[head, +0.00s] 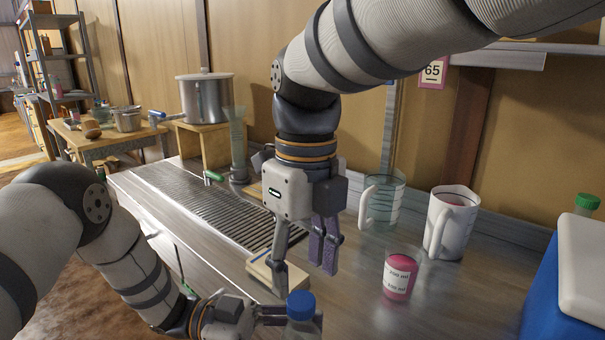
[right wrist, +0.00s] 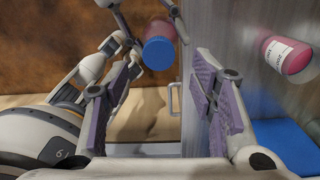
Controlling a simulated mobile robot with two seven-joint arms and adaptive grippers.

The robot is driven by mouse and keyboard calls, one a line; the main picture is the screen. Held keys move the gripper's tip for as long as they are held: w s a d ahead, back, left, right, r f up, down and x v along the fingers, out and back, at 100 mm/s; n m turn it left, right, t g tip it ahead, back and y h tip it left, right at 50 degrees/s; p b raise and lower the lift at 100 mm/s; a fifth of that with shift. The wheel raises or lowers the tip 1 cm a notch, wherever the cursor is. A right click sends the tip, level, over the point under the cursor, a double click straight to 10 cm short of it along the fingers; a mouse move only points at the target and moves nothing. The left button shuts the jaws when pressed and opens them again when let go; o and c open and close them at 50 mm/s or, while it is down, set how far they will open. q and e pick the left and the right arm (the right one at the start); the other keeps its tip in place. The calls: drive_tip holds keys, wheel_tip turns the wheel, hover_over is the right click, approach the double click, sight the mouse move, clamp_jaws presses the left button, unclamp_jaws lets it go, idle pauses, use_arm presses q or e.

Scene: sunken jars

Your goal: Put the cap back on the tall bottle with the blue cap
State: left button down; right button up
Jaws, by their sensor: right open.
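The tall bottle (head: 298,329) stands at the bottom edge of the head view, mostly cut off. Its blue cap (head: 301,305) sits on its top; I cannot tell how tightly. In the right wrist view, the cap (right wrist: 158,54) faces me and pink contents show behind it. My left gripper (head: 292,317) has its fingers on both sides of the bottle below the cap and appears shut on it. My right gripper (head: 305,262) is open and empty, pointing down above and behind the cap. Its purple-padded fingers are wide apart in the wrist view.
A pink-filled jar (head: 399,276) stands on the metal counter to the right. A wooden-edged block (head: 262,274) lies behind the bottle, near the ribbed drainboard (head: 205,196).

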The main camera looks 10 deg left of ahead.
drive_tip(key=shift+s+a+r, duration=0.1)
drive_tip(key=shift+a+r, duration=0.1)
drive_tip(key=shift+r, duration=0.1)
drive_tip(key=shift+c, duration=0.3)
